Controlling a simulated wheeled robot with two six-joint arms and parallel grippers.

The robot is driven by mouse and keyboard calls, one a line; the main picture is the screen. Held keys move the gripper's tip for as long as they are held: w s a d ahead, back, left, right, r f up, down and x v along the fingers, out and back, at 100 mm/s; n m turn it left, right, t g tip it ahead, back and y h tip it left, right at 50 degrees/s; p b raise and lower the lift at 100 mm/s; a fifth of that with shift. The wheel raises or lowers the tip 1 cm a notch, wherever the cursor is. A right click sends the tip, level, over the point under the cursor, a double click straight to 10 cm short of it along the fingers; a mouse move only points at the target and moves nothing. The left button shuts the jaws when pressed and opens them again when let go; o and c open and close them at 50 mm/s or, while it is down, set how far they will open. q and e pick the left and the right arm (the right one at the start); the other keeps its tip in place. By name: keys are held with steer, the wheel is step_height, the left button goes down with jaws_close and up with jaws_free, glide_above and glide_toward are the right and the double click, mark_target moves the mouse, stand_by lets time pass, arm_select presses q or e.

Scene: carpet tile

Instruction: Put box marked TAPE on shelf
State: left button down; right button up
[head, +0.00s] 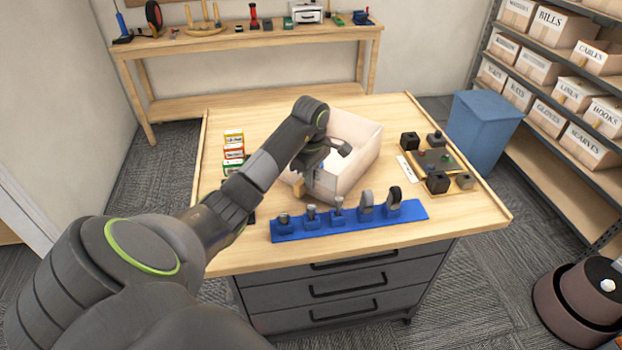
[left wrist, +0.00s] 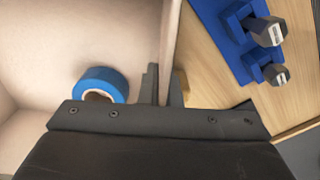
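An open-topped cream box (head: 358,153) stands on the wooden workbench (head: 278,110). No marking on it is readable from here; its near side is partly hidden by my left arm. In the left wrist view a blue roll of tape (left wrist: 100,84) lies inside the box. My left gripper (head: 318,178) is at the box's near wall. In the left wrist view its fingers (left wrist: 163,88) sit close together, one on each side of the wall (left wrist: 170,40), and look closed on it. The shelf (head: 535,130) with labelled boxes stands at the right. My right gripper is not in view.
A blue holder (head: 350,222) with several tools lies in front of the box. A tray (head: 437,160) with dark blocks is to its right, small coloured boxes (head: 233,150) to its left. A blue bin (head: 482,130) stands between bench and shelf. The shelf's visible rows are crowded.

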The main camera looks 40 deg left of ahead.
arm_select(q)
steer(key=c, duration=1.6)
jaws_free()
steer(key=shift+f, duration=0.1)
steer(key=shift+c, duration=0.2)
